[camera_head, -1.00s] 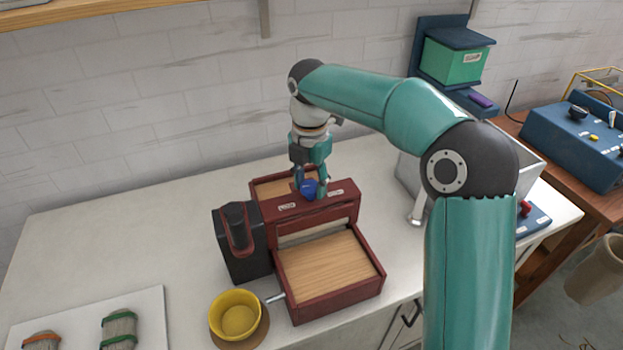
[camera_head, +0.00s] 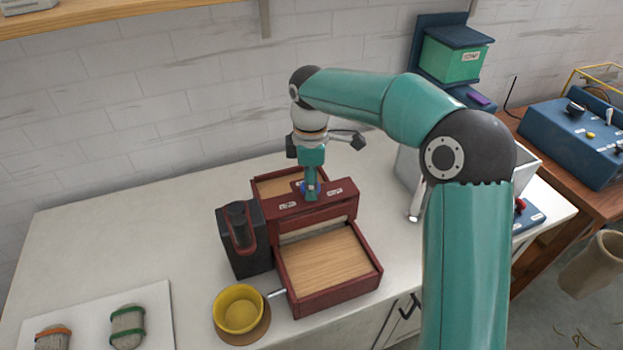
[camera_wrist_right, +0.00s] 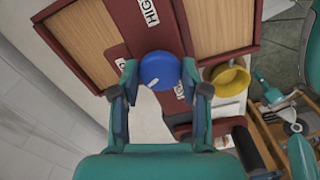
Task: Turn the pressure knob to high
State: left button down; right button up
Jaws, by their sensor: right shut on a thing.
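The blue pressure knob (camera_wrist_right: 160,71) sits on top of the dark red crossbar (camera_head: 335,192) of a wooden press. My right gripper (camera_wrist_right: 163,88) is shut on the knob, with one finger on each side of it in the right wrist view. In the head view the right gripper (camera_head: 311,190) comes down from above and hides most of the knob. My left gripper is not in view.
A black and red device (camera_head: 243,240) stands left of the press. A yellow bowl (camera_head: 239,311) is in front of it. Wool skeins (camera_head: 127,326) lie on a white board at the front left. A blue machine (camera_head: 575,139) stands at right.

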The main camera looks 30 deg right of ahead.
jog(key=m, duration=0.5)
jog(key=shift+m, duration=0.3)
jog(key=m, duration=1.1)
jog(key=shift+m, duration=0.3)
jog(key=m, duration=0.6)
jog(key=shift+r, duration=0.1)
jog(key=o, duration=1.1)
jog(key=shift+o, duration=0.2)
notch_tip(320, 180, up, 12)
